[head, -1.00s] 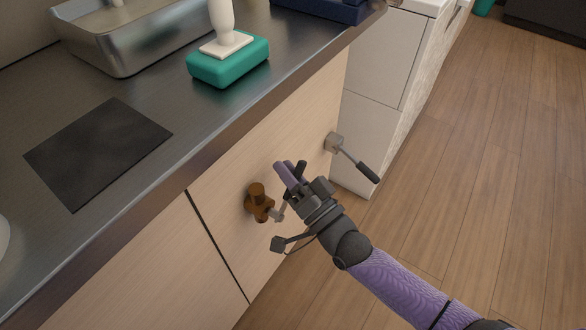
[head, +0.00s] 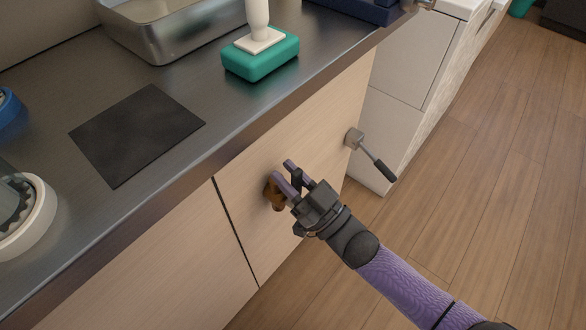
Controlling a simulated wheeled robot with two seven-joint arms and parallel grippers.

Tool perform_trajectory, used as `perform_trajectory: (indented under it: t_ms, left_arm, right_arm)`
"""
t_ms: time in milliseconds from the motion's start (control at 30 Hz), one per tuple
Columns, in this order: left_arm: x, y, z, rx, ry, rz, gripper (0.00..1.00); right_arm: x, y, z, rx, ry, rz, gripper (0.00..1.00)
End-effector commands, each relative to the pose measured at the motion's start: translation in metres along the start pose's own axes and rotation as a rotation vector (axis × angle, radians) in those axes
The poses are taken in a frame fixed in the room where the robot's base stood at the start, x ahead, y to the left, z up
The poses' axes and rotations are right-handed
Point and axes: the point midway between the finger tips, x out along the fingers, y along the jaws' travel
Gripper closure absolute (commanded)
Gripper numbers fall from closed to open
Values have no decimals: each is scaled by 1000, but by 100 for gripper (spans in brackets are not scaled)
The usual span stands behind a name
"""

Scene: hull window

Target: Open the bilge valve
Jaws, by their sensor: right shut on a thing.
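The bronze-brown bilge valve (head: 276,197) sits on the pale wooden cabinet front, below the counter edge. A dark piece (head: 297,180), which looks like the valve's handle, shows between the fingers. The handle's lever is mostly hidden by the gripper, so its exact angle cannot be told. My left gripper is not in view.
A second lever with a black grip (head: 378,166) sticks out from the cabinet front to the right. On the counter are a green block (head: 260,62) with a white handle, a metal basin (head: 165,40), a dark mat (head: 135,130) and a white ring (head: 35,225).

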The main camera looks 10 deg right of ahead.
Motion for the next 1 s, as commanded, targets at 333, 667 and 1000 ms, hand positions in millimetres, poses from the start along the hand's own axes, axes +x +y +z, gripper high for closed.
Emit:
perform_trajectory:
  t_ms: [333, 667, 1000]
  left_arm:
    - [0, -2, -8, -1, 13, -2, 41]
    - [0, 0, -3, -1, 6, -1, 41]
    - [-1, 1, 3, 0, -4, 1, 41]
  right_arm:
    - [0, -3, 1, -33, -3, -14, 100]
    - [-1, -4, 1, -33, -4, -15, 60]
    - [0, -3, 0, -32, -1, -13, 35]
